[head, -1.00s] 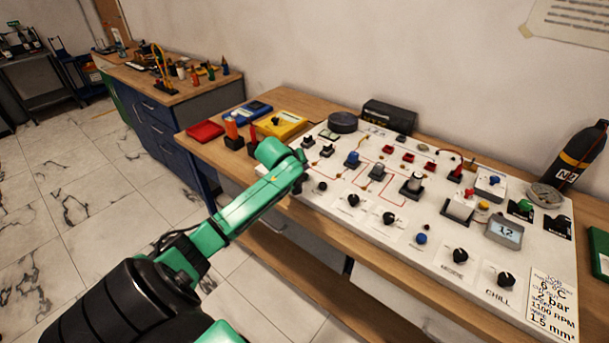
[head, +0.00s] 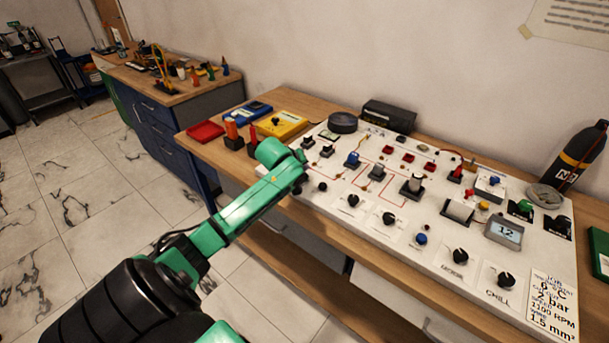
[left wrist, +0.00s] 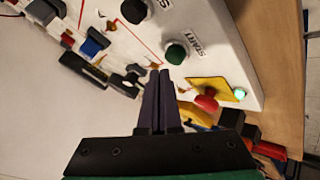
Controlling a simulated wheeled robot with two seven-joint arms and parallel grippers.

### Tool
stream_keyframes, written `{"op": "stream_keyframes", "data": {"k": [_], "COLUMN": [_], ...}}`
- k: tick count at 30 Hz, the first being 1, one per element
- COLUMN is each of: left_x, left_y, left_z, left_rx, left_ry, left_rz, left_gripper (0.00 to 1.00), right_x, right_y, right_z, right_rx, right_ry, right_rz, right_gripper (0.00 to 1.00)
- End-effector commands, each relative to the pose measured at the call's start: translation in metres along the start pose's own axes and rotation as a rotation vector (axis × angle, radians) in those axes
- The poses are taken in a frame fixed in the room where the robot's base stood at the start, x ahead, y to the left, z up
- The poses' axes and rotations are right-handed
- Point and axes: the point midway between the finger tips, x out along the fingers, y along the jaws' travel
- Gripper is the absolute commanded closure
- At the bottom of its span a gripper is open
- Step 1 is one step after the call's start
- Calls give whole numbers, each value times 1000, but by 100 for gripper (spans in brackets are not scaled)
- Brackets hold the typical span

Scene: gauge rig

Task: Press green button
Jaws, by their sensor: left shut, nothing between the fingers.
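The green button (left wrist: 176,53) is a round, dark green cap on the white panel, with a printed label beside it, in the left wrist view. My left gripper (left wrist: 158,73) is shut and empty. Its dark fingertips show just left of and below the green button in that view, with a gap between them in the picture; the height above the panel is hard to tell. In the head view my left arm reaches the near left end of the panel (head: 409,242), where the gripper partly hides the panel. My right gripper is not in view.
A black knob (left wrist: 133,10) lies further along. A red tray (head: 205,131) and a yellow box (head: 280,125) stand left of the panel.

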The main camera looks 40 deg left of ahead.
Motion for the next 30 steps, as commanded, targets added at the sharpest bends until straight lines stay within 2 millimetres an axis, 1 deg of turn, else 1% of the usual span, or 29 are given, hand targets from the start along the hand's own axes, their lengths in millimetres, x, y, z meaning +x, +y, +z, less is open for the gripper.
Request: {"op": "stream_keyframes", "data": {"k": [14,21,30], "left_x": [0,5,6], "left_y": [0,-4,-4], "left_z": [0,4,4], "left_rx": [0,0,0], "left_ry": [0,0,0], "left_rz": [0,-1,0], "left_gripper": [100,100,100], "right_x": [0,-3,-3], "right_y": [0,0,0], "right_z": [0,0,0], "right_rx": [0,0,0], "right_ry": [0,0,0], "right_rz": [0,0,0], "right_gripper": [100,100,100]}}
